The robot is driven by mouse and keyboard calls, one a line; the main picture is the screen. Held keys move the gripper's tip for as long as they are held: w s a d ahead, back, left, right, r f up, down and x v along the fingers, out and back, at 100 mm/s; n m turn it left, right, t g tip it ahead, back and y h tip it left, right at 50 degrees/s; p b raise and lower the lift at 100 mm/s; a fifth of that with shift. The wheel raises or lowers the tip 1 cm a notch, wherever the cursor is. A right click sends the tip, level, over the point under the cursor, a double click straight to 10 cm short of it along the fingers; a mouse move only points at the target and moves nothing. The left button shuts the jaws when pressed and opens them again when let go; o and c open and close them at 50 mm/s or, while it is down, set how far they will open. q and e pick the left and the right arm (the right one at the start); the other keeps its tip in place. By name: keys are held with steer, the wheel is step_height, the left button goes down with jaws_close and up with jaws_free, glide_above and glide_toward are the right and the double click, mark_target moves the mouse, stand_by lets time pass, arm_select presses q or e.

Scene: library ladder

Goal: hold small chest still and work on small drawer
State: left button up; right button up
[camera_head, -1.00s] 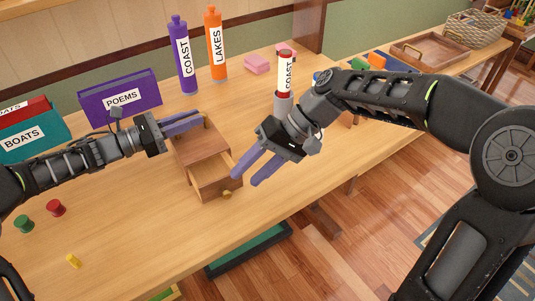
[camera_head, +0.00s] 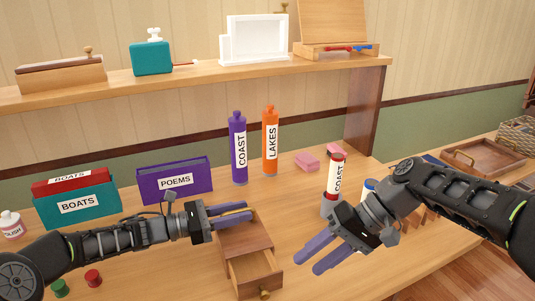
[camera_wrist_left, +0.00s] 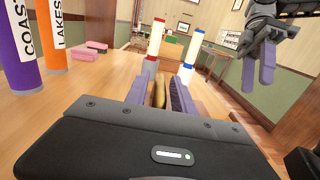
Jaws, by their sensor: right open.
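The small chest (camera_head: 262,233) is a brown wooden box on the table in the head view. Its small drawer (camera_head: 240,281) sticks out at the front, open and seemingly empty, with a round brass knob (camera_head: 264,293). My left gripper (camera_head: 248,211) lies across the chest's top rear, its purple fingers closed around a wooden part; the left wrist view shows brown wood (camera_wrist_left: 159,93) between them. My right gripper (camera_head: 308,264) is open and empty, to the right of the drawer and apart from it. It also shows in the left wrist view (camera_wrist_left: 258,75).
A red-and-white COAST cylinder (camera_head: 337,175) stands behind my right gripper. Purple COAST (camera_head: 238,150) and orange LAKES (camera_head: 270,140) bottles stand behind the chest. The POEMS box (camera_head: 176,182) and BOATS box (camera_head: 78,205) are at left. A shelf (camera_head: 200,88) runs above.

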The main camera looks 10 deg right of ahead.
arm_select(q)
steer(key=shift+o, duration=0.9)
steer(key=shift+a, duration=0.1)
steer(key=v, duration=1.1)
steer(key=shift+a, duration=0.4)
steer(key=shift+s, duration=0.1)
